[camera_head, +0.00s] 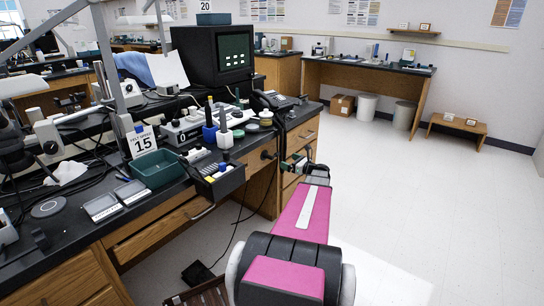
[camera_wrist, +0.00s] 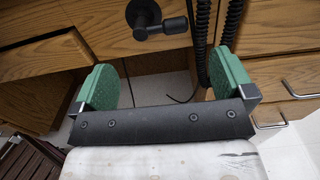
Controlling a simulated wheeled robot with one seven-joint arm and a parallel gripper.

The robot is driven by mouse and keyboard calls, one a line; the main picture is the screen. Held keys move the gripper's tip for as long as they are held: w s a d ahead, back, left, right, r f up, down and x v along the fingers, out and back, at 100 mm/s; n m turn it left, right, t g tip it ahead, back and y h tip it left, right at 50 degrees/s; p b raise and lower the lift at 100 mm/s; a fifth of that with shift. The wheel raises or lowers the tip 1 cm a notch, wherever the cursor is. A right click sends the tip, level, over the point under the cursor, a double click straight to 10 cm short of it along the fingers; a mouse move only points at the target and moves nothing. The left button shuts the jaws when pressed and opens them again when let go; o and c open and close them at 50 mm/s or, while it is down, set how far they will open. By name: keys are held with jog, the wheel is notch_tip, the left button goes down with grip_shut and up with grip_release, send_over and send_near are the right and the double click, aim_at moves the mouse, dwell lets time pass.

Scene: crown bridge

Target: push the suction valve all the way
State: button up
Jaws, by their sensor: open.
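A black fitting with a round body and a short side handle, which looks like the suction valve (camera_wrist: 158,20), is on the wooden bench front at the top middle of the wrist view. In the head view it appears as a dark knob (camera_head: 268,155) below the bench edge. My gripper (camera_wrist: 165,78) is open and empty, its two green pads wide apart. The valve lies beyond the pads, between their lines, with a visible gap and no contact. In the head view my gripper (camera_head: 295,165) is just right of the valve, beside the bench.
Black corrugated hoses (camera_wrist: 203,40) hang right of the valve, close to the right pad. A drawer handle (camera_wrist: 298,88) juts out at right. The floor (camera_head: 400,200) at right is clear.

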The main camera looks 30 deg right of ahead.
aim_at(276, 156)
jog(key=x, duration=0.9)
jog(key=shift+w+a, duration=0.15)
jog(key=shift+w, duration=0.15)
jog(key=shift+c, duration=0.3)
jog(key=c, duration=0.7)
